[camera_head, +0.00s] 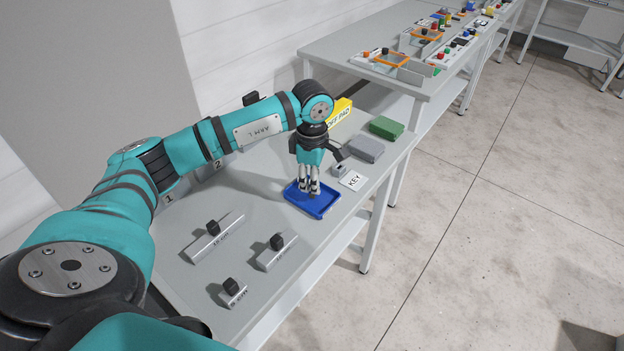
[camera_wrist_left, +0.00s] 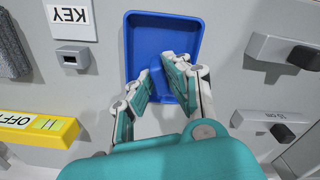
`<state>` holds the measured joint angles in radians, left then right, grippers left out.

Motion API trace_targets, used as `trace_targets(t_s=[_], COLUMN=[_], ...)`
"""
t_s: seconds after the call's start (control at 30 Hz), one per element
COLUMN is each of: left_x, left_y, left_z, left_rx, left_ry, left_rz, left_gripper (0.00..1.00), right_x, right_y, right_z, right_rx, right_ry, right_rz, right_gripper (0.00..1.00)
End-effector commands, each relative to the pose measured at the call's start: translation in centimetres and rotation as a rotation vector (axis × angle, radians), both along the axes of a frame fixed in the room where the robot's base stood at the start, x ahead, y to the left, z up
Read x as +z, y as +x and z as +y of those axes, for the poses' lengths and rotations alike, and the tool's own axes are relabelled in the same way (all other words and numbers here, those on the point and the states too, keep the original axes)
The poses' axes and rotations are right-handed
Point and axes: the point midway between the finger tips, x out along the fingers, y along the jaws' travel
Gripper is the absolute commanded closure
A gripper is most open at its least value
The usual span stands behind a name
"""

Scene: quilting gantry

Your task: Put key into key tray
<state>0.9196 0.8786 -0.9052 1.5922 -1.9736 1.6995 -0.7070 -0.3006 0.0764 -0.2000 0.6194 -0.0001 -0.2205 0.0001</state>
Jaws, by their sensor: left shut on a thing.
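The blue key tray (camera_head: 327,209) lies on the grey bench near its front edge; it also shows in the left wrist view (camera_wrist_left: 160,22). My left gripper (camera_head: 309,190) points down over the tray, with its fingertips within the tray's outline. In the left wrist view its fingers (camera_wrist_left: 158,70) are close together over the tray floor. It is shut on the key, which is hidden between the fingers. I cannot tell whether the fingertips touch the tray. A white KEY label (camera_head: 353,180) lies just beyond the tray. My right gripper is not in view.
A small grey slotted block (camera_head: 340,169) stands by the label. Behind are a grey block (camera_head: 365,148), a green block (camera_head: 386,127) and a yellow box (camera_head: 341,112). Grey bars with black knobs (camera_head: 213,238) lie on the near bench. Floor at right is clear.

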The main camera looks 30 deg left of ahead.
Motion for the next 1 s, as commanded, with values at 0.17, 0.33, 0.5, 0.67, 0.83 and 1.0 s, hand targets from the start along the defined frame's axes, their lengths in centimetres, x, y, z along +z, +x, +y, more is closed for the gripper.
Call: trace_targets(t_s=[0.17,0.33,0.5,0.67,0.83,1.0], left_x=[0.0,0.0,0.4,2.1,5.8,9.3], left_y=[0.0,0.0,0.0,0.1,0.1,0.1], left_z=[0.0,0.0,0.0,0.0,0.0,0.0], left_rx=[0.0,0.0,0.0,0.0,0.0,0.0], left_ry=[0.0,0.0,0.0,0.0,-0.001,-0.001], left_rz=[0.0,0.0,0.0,-0.004,-0.007,-0.004], left_gripper=[0.66,0.63,0.63,0.63,0.63,0.63], right_x=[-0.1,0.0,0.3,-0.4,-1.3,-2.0], right_y=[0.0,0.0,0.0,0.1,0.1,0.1], right_z=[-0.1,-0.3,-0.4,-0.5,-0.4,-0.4], right_rx=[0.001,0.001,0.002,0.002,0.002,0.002], right_ry=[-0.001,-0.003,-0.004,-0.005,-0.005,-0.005], right_rz=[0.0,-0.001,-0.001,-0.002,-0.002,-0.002], right_gripper=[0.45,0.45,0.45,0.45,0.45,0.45])
